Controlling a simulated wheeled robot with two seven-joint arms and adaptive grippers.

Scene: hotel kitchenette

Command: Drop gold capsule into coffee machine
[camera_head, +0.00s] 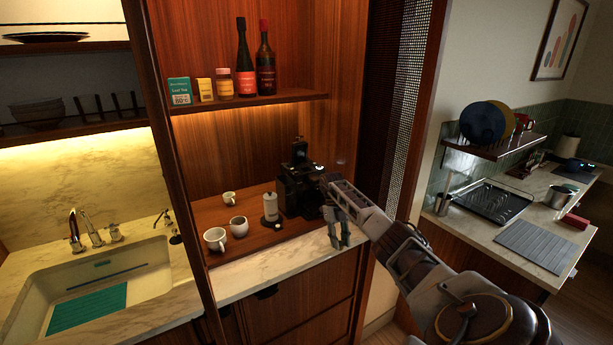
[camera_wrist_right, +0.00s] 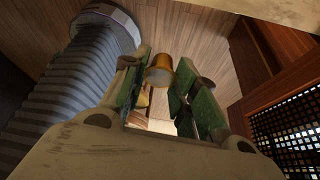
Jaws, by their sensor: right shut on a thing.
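The gold capsule (camera_wrist_right: 160,71) shows in the right wrist view between the green-padded fingers of my right gripper (camera_wrist_right: 158,88), which is shut on it. In the head view my right gripper (camera_head: 340,228) hangs fingers down at the front edge of the wooden alcove, just right of and in front of the coffee machine. The capsule cannot be made out in the head view. The black coffee machine (camera_head: 297,187) stands upright at the back right of the alcove; its lower right part is near my wrist. My left gripper is not in view.
A white canister (camera_head: 270,208) on a dark base stands left of the machine. White cups (camera_head: 216,239) stand farther left. A shelf (camera_head: 245,102) with bottles and boxes hangs above. The wooden surround closes the alcove's right side. The marble strip (camera_head: 275,268) in front is clear.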

